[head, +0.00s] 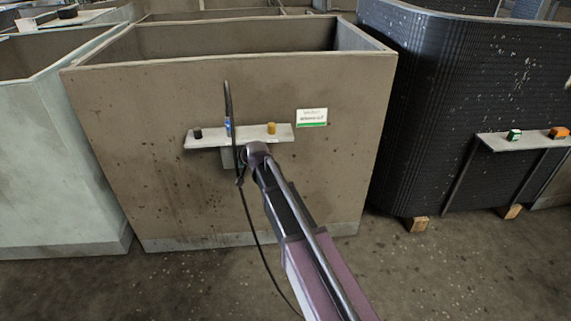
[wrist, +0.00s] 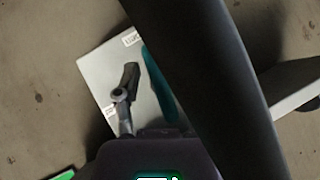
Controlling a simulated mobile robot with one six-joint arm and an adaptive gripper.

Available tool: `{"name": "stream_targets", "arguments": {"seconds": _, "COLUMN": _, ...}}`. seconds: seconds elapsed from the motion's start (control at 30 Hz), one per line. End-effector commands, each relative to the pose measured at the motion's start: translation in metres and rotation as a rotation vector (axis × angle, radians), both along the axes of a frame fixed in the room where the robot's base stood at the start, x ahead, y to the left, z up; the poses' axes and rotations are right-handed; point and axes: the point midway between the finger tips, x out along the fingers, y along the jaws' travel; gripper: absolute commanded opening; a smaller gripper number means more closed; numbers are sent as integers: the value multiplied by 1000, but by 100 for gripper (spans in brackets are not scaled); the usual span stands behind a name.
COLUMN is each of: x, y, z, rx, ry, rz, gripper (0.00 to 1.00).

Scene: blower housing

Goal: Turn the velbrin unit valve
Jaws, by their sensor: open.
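The valve's pale panel (wrist: 98,72) fills the left middle of the wrist view and carries small white labels. A teal strip, seemingly the valve handle (wrist: 157,84), lies across it at a slant. My gripper (wrist: 158,72) is open; one dark finger shows left of the teal strip, apart from it in the picture. The other finger is hidden behind a thick dark band crossing the view. In the head view my gripper (head: 243,154) is at the brown housing's front, just under a narrow shelf; the arm covers most of the panel (head: 228,158). Contact cannot be told.
The shelf (head: 208,139) on the brown housing (head: 140,130) holds a black knob (head: 197,133) and a yellow one (head: 271,128). A label (head: 311,117) is at right. A black ribbed unit (head: 440,110) stands right, a pale bin (head: 55,150) left. Floor in front is clear.

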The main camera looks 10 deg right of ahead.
Motion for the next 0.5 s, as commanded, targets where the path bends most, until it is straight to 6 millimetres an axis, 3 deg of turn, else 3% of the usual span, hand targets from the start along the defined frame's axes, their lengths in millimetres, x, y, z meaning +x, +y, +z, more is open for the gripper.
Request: {"name": "stream_targets", "arguments": {"seconds": 0.5, "x": 0, "y": -1, "z": -2, "rx": 245, "ry": -8, "rz": -1, "gripper": 53}}
